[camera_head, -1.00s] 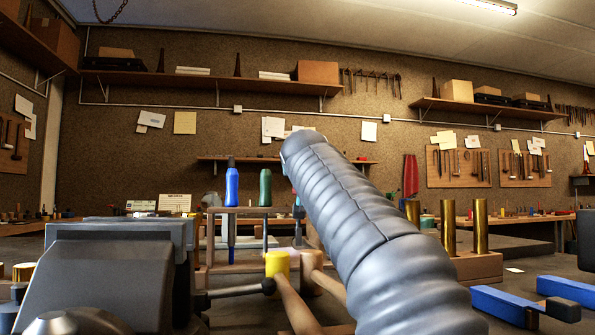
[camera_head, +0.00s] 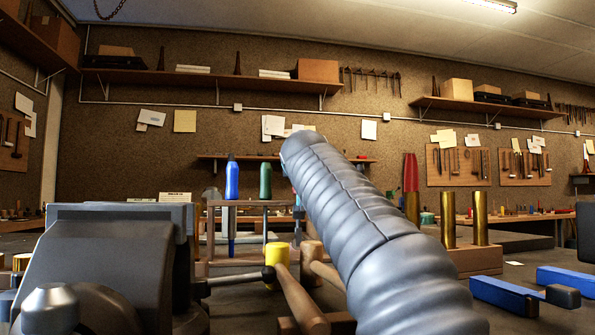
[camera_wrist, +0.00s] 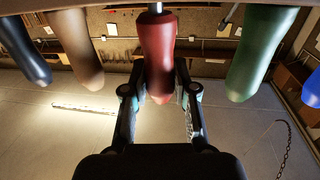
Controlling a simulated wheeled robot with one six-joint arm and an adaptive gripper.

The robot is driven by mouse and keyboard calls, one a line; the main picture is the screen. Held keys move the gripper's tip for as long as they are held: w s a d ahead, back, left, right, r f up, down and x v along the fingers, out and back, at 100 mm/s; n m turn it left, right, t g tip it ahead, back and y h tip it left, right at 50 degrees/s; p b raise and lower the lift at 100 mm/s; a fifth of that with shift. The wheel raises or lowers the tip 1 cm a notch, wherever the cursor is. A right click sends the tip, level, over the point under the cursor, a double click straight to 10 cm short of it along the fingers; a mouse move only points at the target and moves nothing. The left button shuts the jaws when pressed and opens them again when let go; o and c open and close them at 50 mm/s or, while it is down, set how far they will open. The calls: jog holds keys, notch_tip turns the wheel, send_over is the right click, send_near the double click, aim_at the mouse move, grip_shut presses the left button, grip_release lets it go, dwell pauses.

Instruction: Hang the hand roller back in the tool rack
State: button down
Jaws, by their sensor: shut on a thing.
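In the wrist view my gripper (camera_wrist: 158,90) has its two fingers on either side of a red handle (camera_wrist: 157,50) with a metal shaft, and is shut on it. The tool's working end is out of the picture, so I cannot confirm it is the hand roller. The green handle (camera_wrist: 258,50) also shows in the wrist view.
A dark vise (camera_head: 110,250) fills the near left. A yellow-headed mallet (camera_head: 277,254) lies before the rack. Brass tubes (camera_head: 480,218) stand in a wooden block at right, with blue-handled items (camera_head: 505,295) on the bench. In the wrist view a brown handle (camera_wrist: 78,50) stands beside the red one.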

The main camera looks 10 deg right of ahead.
jog(key=shift+f+b, duration=0.5)
jog(key=shift+f, duration=0.3)
jog(key=c, duration=0.8)
grip_release()
jog(key=shift+f, duration=0.1)
jog(key=shift+c, duration=0.2)
jog(key=shift+s+a, duration=0.15)
jog(key=shift+s, duration=0.3)
jog(key=s+a+r, duration=0.1)
jog(key=s, duration=0.6)
jog(key=shift+s+r, duration=0.15)
jog(key=shift+s, duration=0.2)
jog(key=shift+r, duration=0.1)
